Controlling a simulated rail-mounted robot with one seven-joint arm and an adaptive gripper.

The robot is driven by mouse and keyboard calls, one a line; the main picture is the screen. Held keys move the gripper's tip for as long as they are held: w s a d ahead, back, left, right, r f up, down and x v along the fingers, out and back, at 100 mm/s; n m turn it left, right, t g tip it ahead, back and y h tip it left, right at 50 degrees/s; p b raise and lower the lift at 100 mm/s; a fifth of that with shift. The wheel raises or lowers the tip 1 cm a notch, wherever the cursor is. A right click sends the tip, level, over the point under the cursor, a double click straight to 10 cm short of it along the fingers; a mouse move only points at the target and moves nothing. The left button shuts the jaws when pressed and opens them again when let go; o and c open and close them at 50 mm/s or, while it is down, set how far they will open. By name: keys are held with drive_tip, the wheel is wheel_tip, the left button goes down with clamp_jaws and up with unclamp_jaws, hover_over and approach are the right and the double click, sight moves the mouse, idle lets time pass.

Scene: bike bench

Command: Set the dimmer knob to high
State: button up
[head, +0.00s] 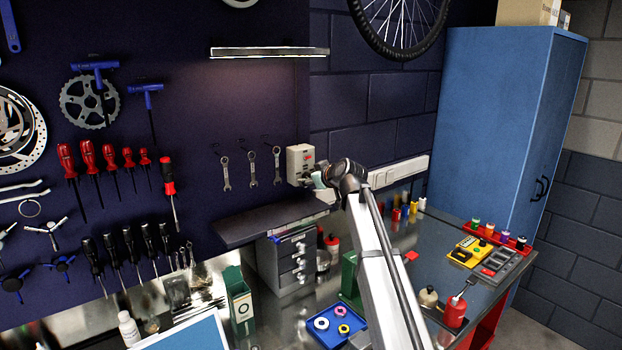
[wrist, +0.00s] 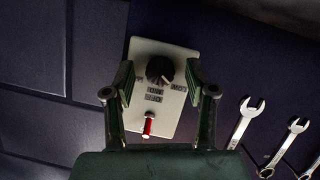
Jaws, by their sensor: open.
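The dimmer box (head: 300,160) is a pale plate on the wall, right of the hanging spanners. In the wrist view the box (wrist: 172,56) sits between my fingers. Its black round dimmer knob (wrist: 159,69) is near the top, with small printed labels around it too blurred to read surely. A red-and-silver toggle switch (wrist: 148,126) is below the knob. My gripper (wrist: 160,82) is open, with one fingertip on each side of the knob and apart from it. In the head view my gripper (head: 316,178) is at the box's lower right and partly hides it; the knob is not clear there.
Spanners (wrist: 247,120) hang on the wall beside the box. A dark shelf (head: 265,219) and a grey drawer unit (head: 285,258) are below. A lit lamp bar (head: 270,52) is above. A white socket strip (head: 400,172) runs along the wall to the right.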

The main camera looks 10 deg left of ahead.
clamp_jaws()
drive_tip(key=shift+b, duration=0.3)
drive_tip(key=shift+w+d+f+m+g+y+b, duration=0.15)
drive_tip(key=shift+m+g+y+b, duration=0.2)
drive_tip(key=shift+m+b, duration=0.45)
drive_tip(key=shift+m+g+y+b, duration=0.4)
drive_tip(key=shift+m+b, duration=0.4)
drive_tip(key=shift+b, duration=0.3)
drive_tip(key=m+y+b, duration=0.1)
drive_tip(key=m+b, duration=0.1)
drive_tip(key=m+g+y+b, duration=0.1)
drive_tip(key=m, duration=0.1)
drive_tip(key=shift+w+d+g+y+b, duration=0.1)
drive_tip(key=shift+g+y+b, duration=0.15)
drive_tip(key=shift+y+b, duration=0.1)
drive_tip(key=m+y+b, duration=0.1)
drive_tip(key=m, duration=0.1)
drive_tip(key=m+y+b, duration=0.1)
drive_tip(key=m, duration=0.2)
drive_tip(key=shift+f+g+y, duration=0.15)
drive_tip(key=shift+g+y, duration=0.15)
drive_tip(key=m+y+b, duration=0.1)
drive_tip(key=m, duration=0.3)
drive_tip(key=shift+m+y, duration=0.3)
drive_tip(key=shift+y, duration=0.1)
drive_tip(key=shift+b, duration=0.3)
